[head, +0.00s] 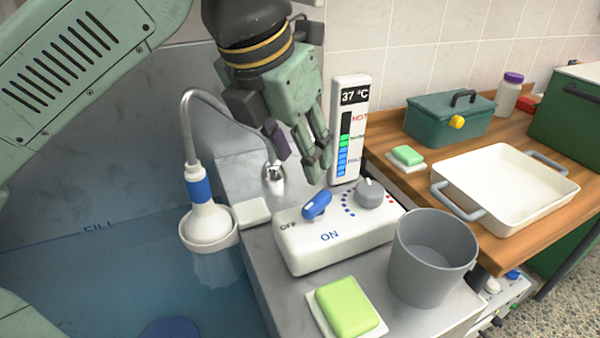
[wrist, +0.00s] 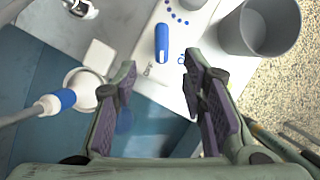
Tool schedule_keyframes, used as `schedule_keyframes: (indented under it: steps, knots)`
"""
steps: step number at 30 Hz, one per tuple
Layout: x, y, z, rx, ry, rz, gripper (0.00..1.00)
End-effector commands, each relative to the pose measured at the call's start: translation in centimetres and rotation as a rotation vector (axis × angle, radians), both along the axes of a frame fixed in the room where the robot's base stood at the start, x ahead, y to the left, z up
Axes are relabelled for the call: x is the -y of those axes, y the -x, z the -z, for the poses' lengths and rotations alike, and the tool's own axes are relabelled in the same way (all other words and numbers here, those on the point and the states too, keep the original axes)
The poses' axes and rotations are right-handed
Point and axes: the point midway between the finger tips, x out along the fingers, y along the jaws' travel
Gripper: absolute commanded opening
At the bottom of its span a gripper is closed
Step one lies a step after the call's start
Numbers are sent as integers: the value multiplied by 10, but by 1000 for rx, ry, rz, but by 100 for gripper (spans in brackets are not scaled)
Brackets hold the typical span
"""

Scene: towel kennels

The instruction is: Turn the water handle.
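The water handle (head: 317,205) is a small blue lever on a white control box (head: 340,246), between the words OFF and ON. It points obliquely, up to the right, in the head view. In the wrist view the blue handle (wrist: 162,43) shows beyond and between the fingertips. My gripper (head: 298,165) hangs above and behind the box in the head view, apart from the handle. In the wrist view my gripper (wrist: 158,75) has its two purple-padded fingers spread, with nothing between them.
A grey dial (head: 370,192) sits beside the handle. A grey bucket (head: 432,262), green soap (head: 347,306) and a temperature panel (head: 349,130) reading 37 °C stand close around the box. A shower head (head: 208,225) hangs over the blue water at left. A white tray (head: 505,185) lies right.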

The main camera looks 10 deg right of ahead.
Motion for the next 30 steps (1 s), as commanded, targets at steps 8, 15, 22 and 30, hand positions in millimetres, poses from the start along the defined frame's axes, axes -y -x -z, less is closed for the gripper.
schedule_keyframes:
  steps: [8, 15, 22, 30]
  knots:
    - [10, -7, 29, -2, -1, 4, 38]
    - [23, -18, 71, -2, 0, 4, 38]
    - [31, -25, 95, 0, 2, 2, 38]
    - [32, -26, 100, 0, 1, 1, 38]
